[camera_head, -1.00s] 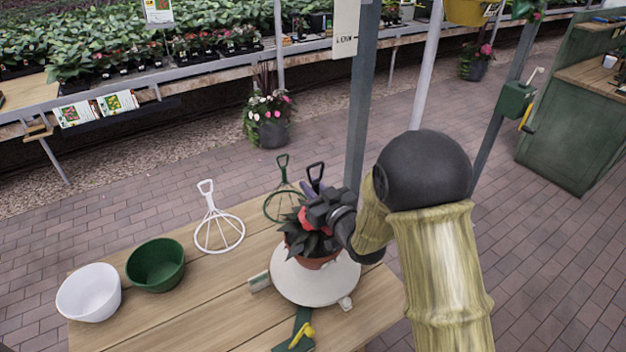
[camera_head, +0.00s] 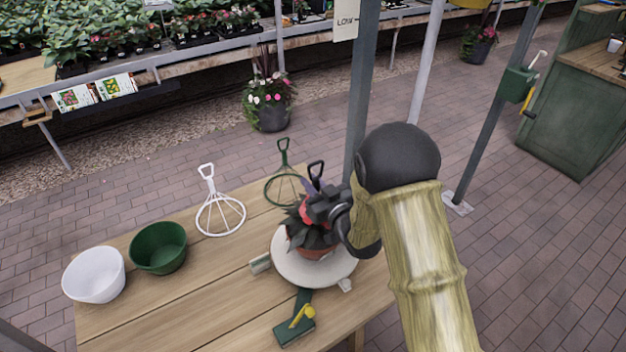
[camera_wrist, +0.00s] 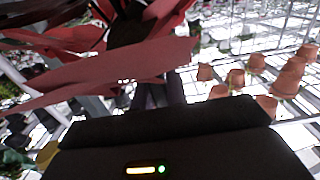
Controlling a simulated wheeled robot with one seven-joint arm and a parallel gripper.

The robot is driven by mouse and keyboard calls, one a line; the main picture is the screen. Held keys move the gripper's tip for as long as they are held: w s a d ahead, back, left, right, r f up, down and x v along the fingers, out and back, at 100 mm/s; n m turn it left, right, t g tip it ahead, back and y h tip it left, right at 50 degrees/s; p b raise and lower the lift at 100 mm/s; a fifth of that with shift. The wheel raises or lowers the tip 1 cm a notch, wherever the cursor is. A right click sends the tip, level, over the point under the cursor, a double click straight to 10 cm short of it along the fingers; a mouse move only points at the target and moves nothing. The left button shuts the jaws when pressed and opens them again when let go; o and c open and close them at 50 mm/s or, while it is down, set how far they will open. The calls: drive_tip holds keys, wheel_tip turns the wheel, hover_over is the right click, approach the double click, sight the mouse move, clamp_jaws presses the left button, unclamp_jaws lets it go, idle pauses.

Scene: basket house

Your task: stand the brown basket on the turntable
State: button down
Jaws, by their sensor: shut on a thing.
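The brown basket (camera_head: 309,252) is an orange-brown pot with dark leaves and red flowers. In the head view it looks upright over the white round turntable (camera_head: 322,275). Its base overlaps the disc; I cannot tell whether it touches it. My gripper (camera_head: 330,207) is at the top right of the plant, shut on part of the basket. The exact grip point is hidden by leaves and the gripper itself. In the wrist view, large red petals (camera_wrist: 110,68) and dark leaves fill the space in front of my gripper.
A white bowl (camera_head: 94,276), a green bowl (camera_head: 158,249), a white wire hanger (camera_head: 220,215) and a green hanger (camera_head: 284,187) stand on the wooden table (camera_head: 205,300). A black handle (camera_head: 316,172) shows behind the plant. A grey post (camera_head: 362,95) rises close behind my gripper.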

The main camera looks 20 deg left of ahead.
drive_tip(key=c, duration=1.8)
unclamp_jaws()
drive_tip(key=shift+f, duration=0.1)
drive_tip(key=o, duration=0.4)
drive_tip(key=shift+s+d, duration=0.1)
drive_tip(key=b+v, duration=0.3)
drive_tip(key=v, duration=0.8)
drive_tip(key=shift+s+d+b, duration=0.25)
drive_tip(key=shift+d+b, duration=0.05)
drive_tip(key=shift+b, duration=0.1)
